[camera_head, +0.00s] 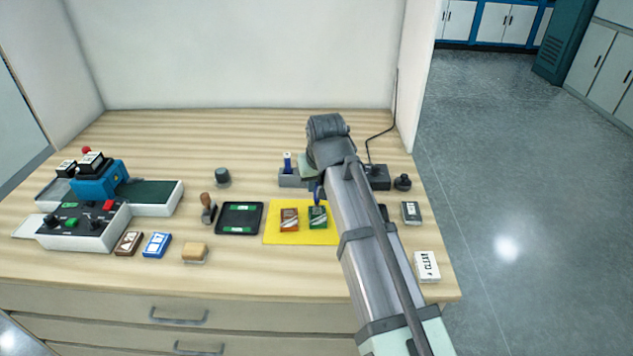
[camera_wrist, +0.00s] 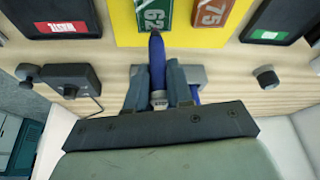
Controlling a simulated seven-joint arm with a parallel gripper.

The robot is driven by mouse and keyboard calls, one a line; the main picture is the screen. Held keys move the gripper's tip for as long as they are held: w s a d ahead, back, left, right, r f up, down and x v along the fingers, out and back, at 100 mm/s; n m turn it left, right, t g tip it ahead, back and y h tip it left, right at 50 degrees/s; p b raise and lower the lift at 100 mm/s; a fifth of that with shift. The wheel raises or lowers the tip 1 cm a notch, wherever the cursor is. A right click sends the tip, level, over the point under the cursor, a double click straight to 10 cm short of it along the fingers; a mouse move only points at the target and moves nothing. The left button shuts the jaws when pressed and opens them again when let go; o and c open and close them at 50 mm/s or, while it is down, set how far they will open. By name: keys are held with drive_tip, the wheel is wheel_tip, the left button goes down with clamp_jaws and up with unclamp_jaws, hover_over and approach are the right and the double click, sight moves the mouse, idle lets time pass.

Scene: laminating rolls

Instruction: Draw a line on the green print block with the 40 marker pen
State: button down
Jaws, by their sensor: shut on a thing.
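My gripper (camera_wrist: 159,84) is shut on a blue marker pen (camera_wrist: 157,62), which points away from the wrist. Any number on the pen is too small to read. In the wrist view the pen's dark tip overlaps the near edge of the green print block (camera_wrist: 153,13), marked 62; I cannot tell if they touch. In the head view the green block (camera_head: 318,218) lies on the yellow mat (camera_head: 269,236), with the held pen (camera_head: 318,192) just behind it. A brown-red block (camera_head: 289,219), marked 75 in the wrist view, lies beside it. My arm hides the mat's right part.
A grey holder (camera_head: 291,181) with another blue pen (camera_head: 287,161) stands behind the mat. A black tray (camera_head: 239,219) and a wooden-handled stamp (camera_head: 208,207) are left of it. A black box (camera_head: 377,177) with a cable stands right. Bare table lies in front.

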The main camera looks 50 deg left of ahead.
drive_tip(key=shift+f, duration=0.4)
idle(0.6)
drive_tip(key=shift+s+d, duration=0.1)
idle(0.3)
drive_tip(key=shift+s+d, duration=0.15)
drive_tip(key=shift+d, duration=0.05)
drive_tip(key=shift+s+d, duration=0.15)
drive_tip(key=shift+d, duration=0.05)
drive_tip(key=shift+s+d, duration=0.15)
drive_tip(key=shift+d, duration=0.05)
drive_tip(key=shift+s+d, duration=0.8)
drive_tip(key=shift+d, duration=0.1)
idle(0.6)
drive_tip(key=shift+r, duration=0.1)
drive_tip(key=shift+r, duration=2.9)
drive_tip(key=shift+w, duration=0.1)
